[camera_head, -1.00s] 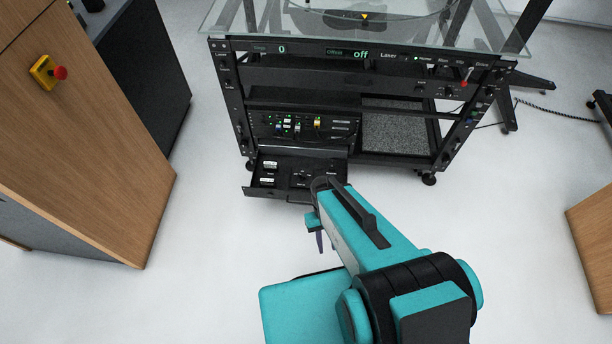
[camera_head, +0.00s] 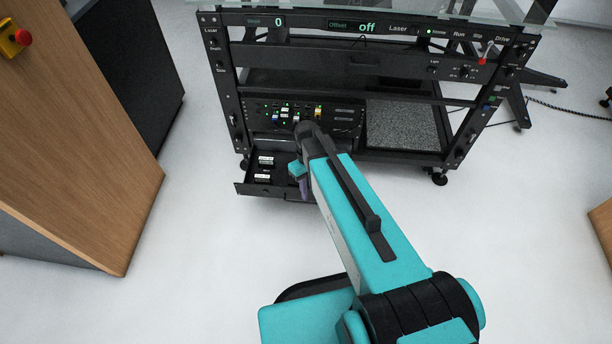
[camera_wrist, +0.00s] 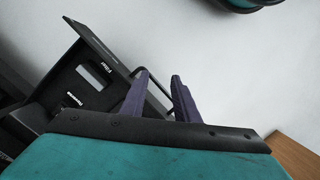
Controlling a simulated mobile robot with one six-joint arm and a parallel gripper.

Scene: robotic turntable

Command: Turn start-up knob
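The open black drawer (camera_head: 246,187) sticks out low at the front left of the rack and carries white-labelled switches (camera_head: 265,160). I cannot make out the start-up knob in either view; my arm covers the drawer's right part in the head view. In the head view a purple finger (camera_head: 304,188) shows at the drawer's right part; contact cannot be told.
The black rack (camera_head: 400,75) carries a display panel reading "0" and "off", with other knobs and a red-tipped lever (camera_head: 483,58). Above the drawer is a panel of coloured plugs (camera_head: 285,115). A wooden cabinet (camera_head: 75,130) with a red emergency button (camera_head: 23,38) stands left. The floor in front is clear.

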